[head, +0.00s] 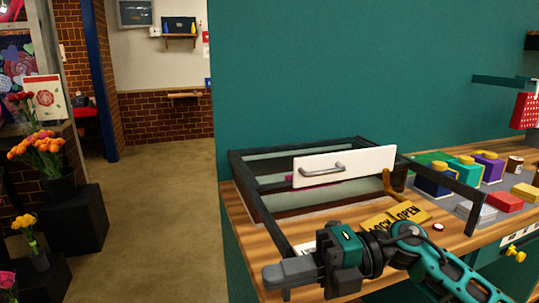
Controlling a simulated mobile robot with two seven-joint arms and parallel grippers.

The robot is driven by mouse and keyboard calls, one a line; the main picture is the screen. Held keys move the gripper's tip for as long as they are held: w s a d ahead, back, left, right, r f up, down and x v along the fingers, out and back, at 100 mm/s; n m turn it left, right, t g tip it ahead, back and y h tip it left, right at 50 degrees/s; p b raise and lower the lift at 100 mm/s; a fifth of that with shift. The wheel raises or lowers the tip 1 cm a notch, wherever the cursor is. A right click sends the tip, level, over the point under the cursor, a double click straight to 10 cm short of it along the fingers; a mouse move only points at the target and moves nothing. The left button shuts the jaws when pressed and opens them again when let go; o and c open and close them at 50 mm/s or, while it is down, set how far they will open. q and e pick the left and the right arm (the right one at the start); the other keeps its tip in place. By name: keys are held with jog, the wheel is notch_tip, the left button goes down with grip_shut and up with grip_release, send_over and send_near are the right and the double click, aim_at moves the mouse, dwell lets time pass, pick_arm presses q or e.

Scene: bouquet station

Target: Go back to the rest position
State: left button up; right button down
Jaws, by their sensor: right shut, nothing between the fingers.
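My right gripper (276,277) is at the front of the wooden counter (236,208), with its fingers pointing left. The fingers are shut with nothing between them. It is nearer to me than the black-framed drawer unit (240,172) and apart from the white drawer front (345,165) with its grey handle. My right arm comes in from the lower right. My left gripper is not in view.
A yellow LOCK/OPEN plate (396,216) with a brown lever (389,186) is beside the drawer unit. Several coloured boxes, among them a red one (502,201), stand at the right. Flowers in pots (60,187) stand at the left. The floor (165,215) between is clear.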

jog(key=w+d+f+m+t+h, duration=0.2)
jog(key=d+f+m+t+h, duration=0.35)
jog(key=m+t, duration=0.7)
jog(key=w+d+f+m+t+h, duration=0.25)
jog(key=f+m+t, duration=0.6)
jog(key=m, duration=0.75)
jog(key=s+d+f+m+g+h, duration=0.3)
jog(key=s+d+f+m, duration=0.1)
jog(key=s+f, duration=0.3)
jog(key=s+d+f+m+g+h, duration=0.3)
jog(key=s+f, duration=0.4)
jog(key=f, duration=0.4)
jog(key=shift+d+f+m+g+h, duration=0.25)
jog(key=shift+d+m+g+h, duration=0.05)
jog(key=shift+d+m, duration=0.15)
jog(key=shift+s, duration=0.1)
